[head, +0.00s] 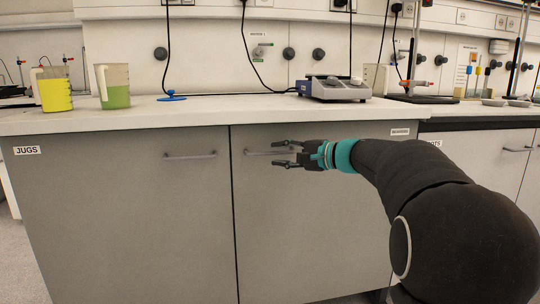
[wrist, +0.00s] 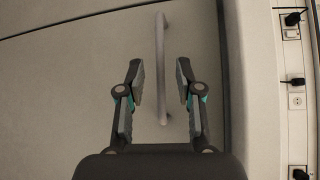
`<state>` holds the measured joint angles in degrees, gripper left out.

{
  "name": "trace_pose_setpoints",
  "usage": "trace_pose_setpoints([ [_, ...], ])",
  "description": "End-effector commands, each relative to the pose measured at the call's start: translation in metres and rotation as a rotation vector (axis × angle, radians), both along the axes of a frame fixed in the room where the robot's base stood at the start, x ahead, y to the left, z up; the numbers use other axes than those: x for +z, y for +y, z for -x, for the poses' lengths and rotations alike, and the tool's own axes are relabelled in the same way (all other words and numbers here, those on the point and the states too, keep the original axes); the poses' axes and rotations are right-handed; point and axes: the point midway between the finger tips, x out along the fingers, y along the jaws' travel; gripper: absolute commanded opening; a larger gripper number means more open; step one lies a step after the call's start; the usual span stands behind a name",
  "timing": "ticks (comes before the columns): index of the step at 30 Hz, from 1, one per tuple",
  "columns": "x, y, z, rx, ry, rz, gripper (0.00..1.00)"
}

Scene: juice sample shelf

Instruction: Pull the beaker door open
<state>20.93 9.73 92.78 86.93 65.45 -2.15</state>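The door with a small label (head: 400,132) at its upper right, too small to read surely, is the grey door (head: 310,230) right of the seam in the head view. It looks shut. Its bar handle (head: 256,152) runs level near the top left of the door. My gripper (head: 277,153) is in front of this handle, its fingers pointing left. In the wrist view, my gripper (wrist: 160,78) is open, with the handle (wrist: 160,50) running between or just beyond its two fingers. I see no finger touching it, and the depth gap is hard to tell.
The left door, labelled JUGS (head: 27,150), is shut and has its own handle (head: 190,155). On the worktop (head: 210,112) stand a jug with yellow liquid (head: 55,92), a jug with green liquid (head: 115,90) and a grey device (head: 335,90). The floor shows at far left.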

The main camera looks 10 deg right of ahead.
Motion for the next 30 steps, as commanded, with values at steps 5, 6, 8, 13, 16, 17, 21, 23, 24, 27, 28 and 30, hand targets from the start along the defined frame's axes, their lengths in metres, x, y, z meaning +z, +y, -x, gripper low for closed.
trace_pose_setpoints([
  [5,-0.004,0.018,-0.017,0.002,0.0,0.0,0.35],
  [6,-0.004,0.021,-0.02,0.001,0.0,0.0,0.35],
  [8,-0.004,0.024,-0.023,0.001,0.0,0.0,0.35],
  [13,-0.005,0.027,-0.026,0.0,-0.001,0.001,0.35],
  [16,-0.005,0.027,-0.026,0.0,-0.001,0.001,0.35],
  [17,-0.005,0.027,-0.026,0.0,-0.001,0.001,0.35],
  [21,-0.005,0.027,-0.026,0.0,-0.001,0.001,0.23],
  [23,-0.005,0.027,-0.026,0.0,-0.001,0.001,0.08],
  [24,-0.005,0.027,-0.026,0.0,-0.001,0.001,0.0],
  [27,-0.005,0.027,-0.026,0.0,-0.001,0.001,0.0],
  [28,-0.005,0.027,-0.026,0.0,-0.001,0.001,0.0],
  [30,-0.005,0.027,-0.026,0.0,-0.001,0.001,0.0],
])
